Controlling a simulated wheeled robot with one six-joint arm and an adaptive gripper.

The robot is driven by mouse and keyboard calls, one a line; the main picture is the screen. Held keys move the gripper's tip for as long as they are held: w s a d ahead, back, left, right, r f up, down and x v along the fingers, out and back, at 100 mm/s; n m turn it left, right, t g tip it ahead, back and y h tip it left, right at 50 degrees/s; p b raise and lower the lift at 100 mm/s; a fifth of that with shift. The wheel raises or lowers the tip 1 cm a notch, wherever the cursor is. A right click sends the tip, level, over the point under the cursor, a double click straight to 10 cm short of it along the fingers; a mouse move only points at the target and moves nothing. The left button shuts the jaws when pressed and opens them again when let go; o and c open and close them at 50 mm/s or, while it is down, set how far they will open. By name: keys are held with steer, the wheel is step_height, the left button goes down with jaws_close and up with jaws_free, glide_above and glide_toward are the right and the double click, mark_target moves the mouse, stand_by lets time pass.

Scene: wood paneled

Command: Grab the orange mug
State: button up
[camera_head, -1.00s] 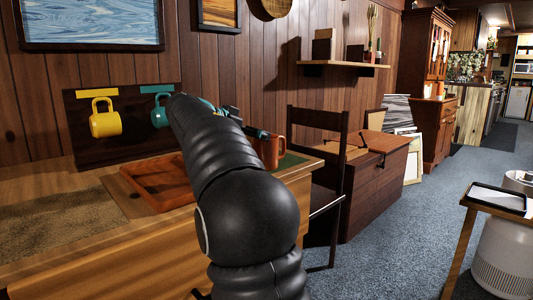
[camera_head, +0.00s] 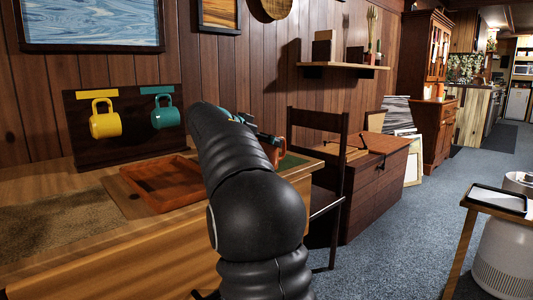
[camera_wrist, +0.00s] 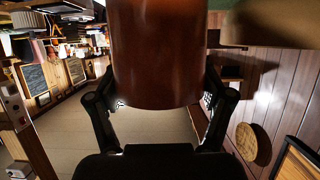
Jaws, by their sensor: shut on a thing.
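The orange mug (camera_head: 279,151) shows only in part in the head view, behind my arm near the right end of the wooden table. In the wrist view the brown-orange mug (camera_wrist: 158,55) fills the top middle, between the fingers. My gripper (camera_wrist: 160,88) is shut on the mug, one finger on each side. In the head view my arm hides most of the gripper and mug. I cannot tell whether the mug touches the table.
An orange-brown tray (camera_head: 160,199) lies on the table (camera_head: 75,262). A dark chair (camera_head: 318,125) stands right of the table.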

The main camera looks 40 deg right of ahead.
step_height(320, 180, up, 28)
steer(key=p, duration=1.2)
steer(key=shift+p, duration=0.35)
